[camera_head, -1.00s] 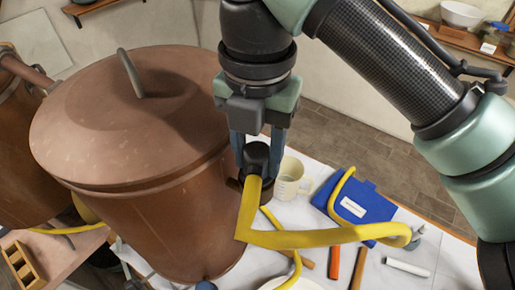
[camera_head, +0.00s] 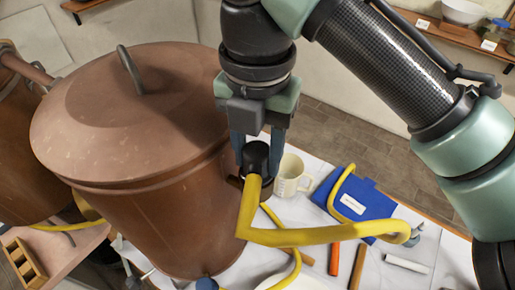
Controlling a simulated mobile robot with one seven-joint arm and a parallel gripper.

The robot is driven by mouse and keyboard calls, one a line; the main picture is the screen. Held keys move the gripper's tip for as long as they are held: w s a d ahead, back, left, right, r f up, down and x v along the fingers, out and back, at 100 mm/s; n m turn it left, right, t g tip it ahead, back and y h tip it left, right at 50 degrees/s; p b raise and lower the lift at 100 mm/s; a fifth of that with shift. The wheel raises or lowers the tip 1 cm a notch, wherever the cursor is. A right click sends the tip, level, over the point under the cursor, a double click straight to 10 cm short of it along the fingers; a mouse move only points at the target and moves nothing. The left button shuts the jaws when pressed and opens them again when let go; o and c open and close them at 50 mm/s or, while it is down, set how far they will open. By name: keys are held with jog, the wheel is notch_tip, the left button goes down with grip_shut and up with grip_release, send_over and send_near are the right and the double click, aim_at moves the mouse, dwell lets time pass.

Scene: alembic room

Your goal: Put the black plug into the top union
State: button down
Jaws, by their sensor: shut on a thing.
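My gripper (camera_head: 257,152) points down beside the right wall of the large copper vessel. It is shut on the black plug (camera_head: 256,158), which sits between its fingers. A yellow hose (camera_head: 330,235) runs from the plug's lower end, bends, and goes off to the right. Just behind and below the plug is a dark brown fitting (camera_head: 267,188) by the vessel's side, which may be the top union. It is partly hidden by the plug and hose. I cannot tell whether the plug touches it.
The copper vessel (camera_head: 140,200) fills the left of the view. A wooden rack (camera_head: 22,268) stands at lower left.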

jog(key=shift+c, duration=1.6)
grip_release()
jog(key=shift+r, duration=0.15)
jog(key=shift+r+p, duration=3.4)
jog(key=shift+p, duration=0.55)
